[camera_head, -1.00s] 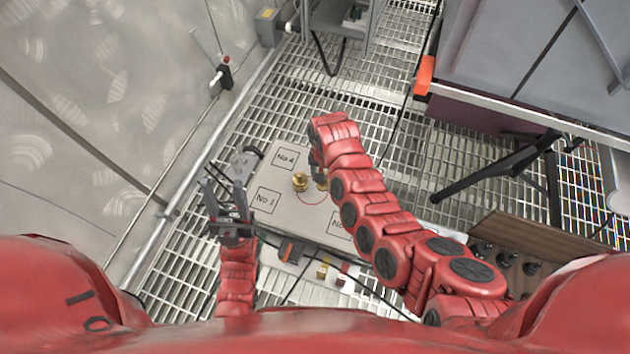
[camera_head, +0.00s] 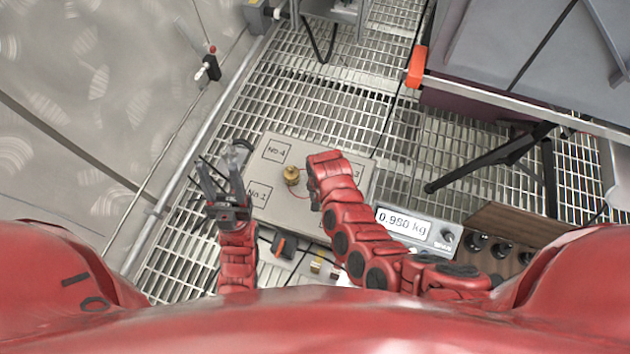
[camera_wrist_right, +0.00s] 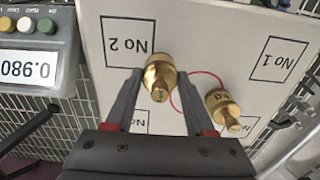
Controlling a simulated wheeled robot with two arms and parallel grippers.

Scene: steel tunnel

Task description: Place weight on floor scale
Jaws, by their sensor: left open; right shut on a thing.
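The floor scale is a light plate (camera_head: 312,150) with numbered squares and a red circle at its middle. One brass weight (camera_head: 291,175) stands on it near the circle; it also shows in the right wrist view (camera_wrist_right: 222,108). My right gripper (camera_wrist_right: 160,78) is shut on a second brass weight (camera_wrist_right: 159,70), over the circle's edge beside the No 2 square. I cannot tell whether this weight touches the plate. In the head view my right arm hides it. My left gripper (camera_head: 221,165) is open and empty, at the plate's left edge.
A display (camera_head: 404,222) right of the plate reads about 0.980 kg. A wooden block with dark weights (camera_head: 495,248) stands further right. Small brass pieces (camera_head: 318,266) lie in front of the plate. Black stand legs (camera_head: 490,165) and a rail (camera_head: 225,110) flank the grating floor.

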